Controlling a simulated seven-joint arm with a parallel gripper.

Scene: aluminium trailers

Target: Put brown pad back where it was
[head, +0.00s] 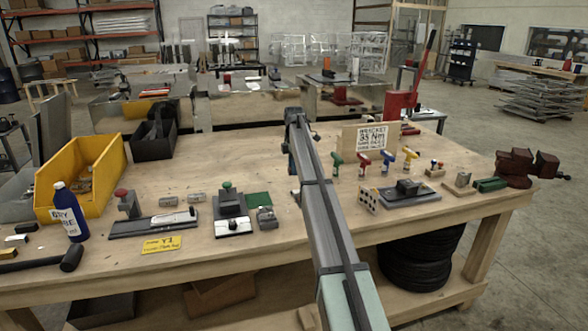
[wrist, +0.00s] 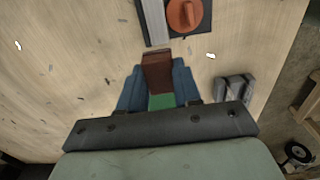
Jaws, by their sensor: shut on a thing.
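In the wrist view my gripper (wrist: 158,80) has its blue fingers closed on the brown pad (wrist: 157,70). The pad sticks out beyond the fingertips. A green patch (wrist: 161,101) shows between the fingers behind the pad; I cannot tell what it belongs to. In the head view my arm reaches over the middle of the workbench (head: 330,245), and it hides most of the gripper and the pad. Wood bench top lies around the pad in the wrist view; its height above the wood is unclear.
Near the gripper in the wrist view are a red-orange knob (wrist: 186,14) on a dark plate and a grey metal block (wrist: 234,90).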

